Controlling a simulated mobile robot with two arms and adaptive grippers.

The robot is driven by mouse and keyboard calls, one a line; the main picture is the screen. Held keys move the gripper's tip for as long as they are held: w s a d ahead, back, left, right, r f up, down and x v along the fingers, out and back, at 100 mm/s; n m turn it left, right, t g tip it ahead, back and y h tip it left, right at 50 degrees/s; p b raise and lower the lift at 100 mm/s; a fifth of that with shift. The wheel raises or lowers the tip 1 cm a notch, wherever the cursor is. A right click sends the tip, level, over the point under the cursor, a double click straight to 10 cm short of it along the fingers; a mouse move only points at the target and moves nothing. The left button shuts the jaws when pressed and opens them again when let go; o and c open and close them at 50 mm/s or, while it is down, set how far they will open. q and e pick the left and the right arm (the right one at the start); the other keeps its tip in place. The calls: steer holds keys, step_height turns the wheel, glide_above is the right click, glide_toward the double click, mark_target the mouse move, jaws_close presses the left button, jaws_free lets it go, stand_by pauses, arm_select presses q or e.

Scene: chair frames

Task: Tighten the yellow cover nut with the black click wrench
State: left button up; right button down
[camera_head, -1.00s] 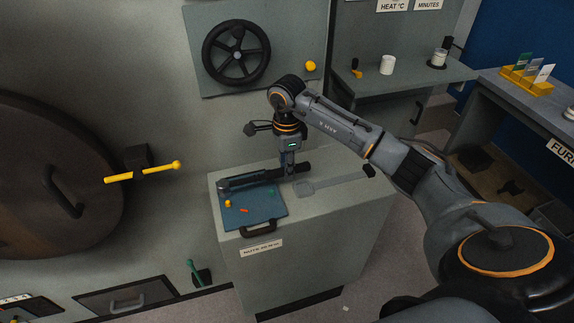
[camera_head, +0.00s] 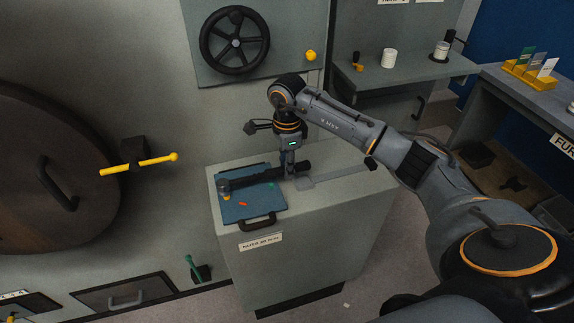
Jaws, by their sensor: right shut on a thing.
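The black click wrench (camera_head: 252,180) lies about level over the blue plate, with its head at the left end and its thick handle end at the right. My right gripper (camera_head: 292,170) points down and is shut on the wrench near the handle. The small yellow cover nut (camera_head: 227,198) is at the left of the blue plate (camera_head: 262,204). My left gripper is not in view.
The plate, with a dark front handle (camera_head: 258,222), lies on a grey cabinet (camera_head: 300,245). A red piece (camera_head: 243,204) lies on the plate. A flat grey tool (camera_head: 335,177) lies to the right. A handwheel (camera_head: 235,41) is on the wall behind.

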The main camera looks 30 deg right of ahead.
stand_by(0.3)
steer(key=shift+f, duration=0.1)
steer(key=shift+f+b, duration=0.7)
steer(key=shift+f, duration=0.15)
stand_by(0.3)
